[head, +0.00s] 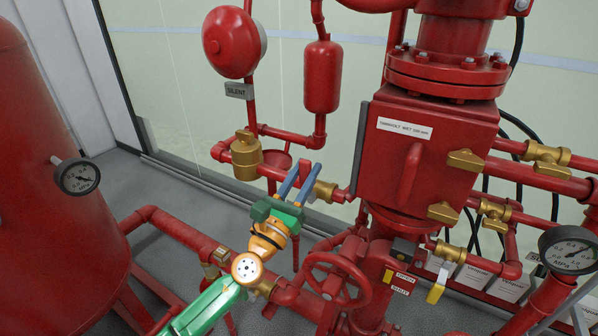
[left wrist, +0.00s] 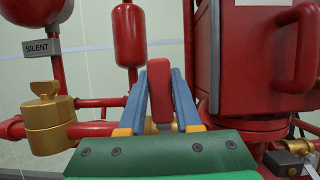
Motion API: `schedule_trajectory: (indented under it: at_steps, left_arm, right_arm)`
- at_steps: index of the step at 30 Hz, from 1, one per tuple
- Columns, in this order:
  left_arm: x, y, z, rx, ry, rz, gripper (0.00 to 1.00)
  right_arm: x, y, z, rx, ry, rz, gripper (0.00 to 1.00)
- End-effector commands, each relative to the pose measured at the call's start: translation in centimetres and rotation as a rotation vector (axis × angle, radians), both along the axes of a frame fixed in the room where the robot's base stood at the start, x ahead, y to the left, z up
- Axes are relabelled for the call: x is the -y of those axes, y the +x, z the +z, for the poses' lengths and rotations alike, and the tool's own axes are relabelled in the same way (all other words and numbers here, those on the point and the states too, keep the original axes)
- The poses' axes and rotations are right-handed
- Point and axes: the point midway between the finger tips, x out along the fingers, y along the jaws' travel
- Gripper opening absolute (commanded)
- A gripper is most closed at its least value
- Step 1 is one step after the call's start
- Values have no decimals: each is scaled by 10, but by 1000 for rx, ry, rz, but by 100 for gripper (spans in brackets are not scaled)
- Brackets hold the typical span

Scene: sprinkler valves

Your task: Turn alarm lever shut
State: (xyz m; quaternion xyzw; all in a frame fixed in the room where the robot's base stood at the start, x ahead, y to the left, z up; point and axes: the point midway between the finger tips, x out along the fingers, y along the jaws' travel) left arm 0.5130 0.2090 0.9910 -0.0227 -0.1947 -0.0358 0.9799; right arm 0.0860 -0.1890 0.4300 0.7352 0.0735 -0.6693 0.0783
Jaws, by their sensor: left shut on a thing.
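My left gripper (head: 296,178) reaches up from the bottom of the head view, with its two blue fingers at the pipe under the alarm bell (head: 234,42). In the left wrist view the fingers (left wrist: 160,95) are closed on both sides of a red lever (left wrist: 159,88), which stands upright between them. A brass valve body (head: 325,191) sits just right of the fingertips in the head view. The fingers partly hide the lever's lower end and its joint to the valve. My right gripper is in neither view.
A brass fitting (head: 246,156) stands left of the fingers, also seen in the left wrist view (left wrist: 47,118). A tag reading SILENT (head: 239,91) hangs above. The red valve box (head: 408,150) is close on the right. A red handwheel (head: 336,283) is below.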

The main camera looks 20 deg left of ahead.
Motion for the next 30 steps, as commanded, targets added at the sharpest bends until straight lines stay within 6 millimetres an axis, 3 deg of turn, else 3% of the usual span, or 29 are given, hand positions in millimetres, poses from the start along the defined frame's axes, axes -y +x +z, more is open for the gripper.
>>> schedule_trajectory:
  at_steps: [19, 20, 23, 30]
  left_arm:
    - [3, 0, 3, 10, 50, 4, 0]
    - [3, 0, 3, 10, 50, 4, 35]
    - [4, 0, 2, 9, 49, 3, 62]
    - [4, 0, 1, 6, 46, 2, 62]
  right_arm:
    - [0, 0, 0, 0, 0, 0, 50]
    - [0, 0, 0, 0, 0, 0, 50]
    - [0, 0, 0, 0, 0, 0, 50]
    - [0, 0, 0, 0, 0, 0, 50]
